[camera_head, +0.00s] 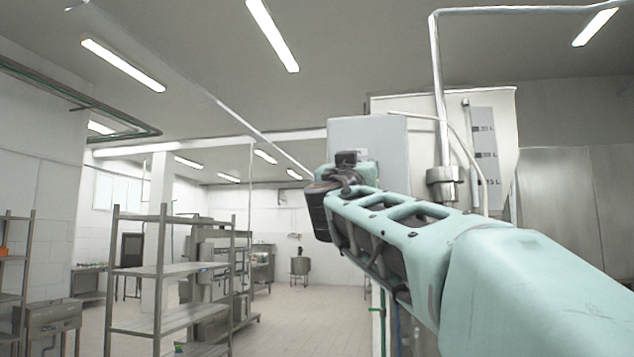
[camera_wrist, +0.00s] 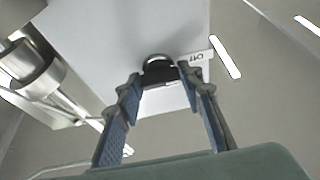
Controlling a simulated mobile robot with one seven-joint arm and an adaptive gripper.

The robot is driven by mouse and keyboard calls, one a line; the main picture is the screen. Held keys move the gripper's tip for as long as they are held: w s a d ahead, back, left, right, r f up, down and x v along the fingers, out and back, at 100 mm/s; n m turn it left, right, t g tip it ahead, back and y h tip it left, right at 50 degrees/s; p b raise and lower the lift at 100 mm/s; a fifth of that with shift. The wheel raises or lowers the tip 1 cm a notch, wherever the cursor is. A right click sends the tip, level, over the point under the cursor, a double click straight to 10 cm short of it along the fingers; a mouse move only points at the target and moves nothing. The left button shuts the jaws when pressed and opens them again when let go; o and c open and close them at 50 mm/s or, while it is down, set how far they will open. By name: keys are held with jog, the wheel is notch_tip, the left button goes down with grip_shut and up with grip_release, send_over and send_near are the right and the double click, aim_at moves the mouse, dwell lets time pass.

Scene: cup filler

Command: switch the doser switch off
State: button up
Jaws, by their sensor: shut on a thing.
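The doser switch (camera_wrist: 159,66) is a dark rounded knob on the face of a light grey box in the wrist view. My gripper (camera_wrist: 160,76) has its two blue ridged fingers on either side of the knob, shut on it. A small white label with dark lettering, hard to read at this angle, lies just right of the knob. In the head view the grey box (camera_head: 367,140) stands behind my gripper, and the switch and fingertips are hidden by my arm.
A pale tank (camera_head: 500,135) with a level scale stands right of the box. A metal pipe (camera_head: 437,90) runs down beside it to a steel fitting (camera_head: 443,185). Steel shelves (camera_head: 165,270) stand at the left. The floor between is open.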

dwell(0.3)
jog(key=o, duration=1.2)
jog(key=shift+c, duration=0.2)
jog(key=shift+s, duration=0.1)
jog(key=v, duration=0.7)
jog(key=shift+s, duration=0.2)
jog(key=shift+a+f, duration=0.1)
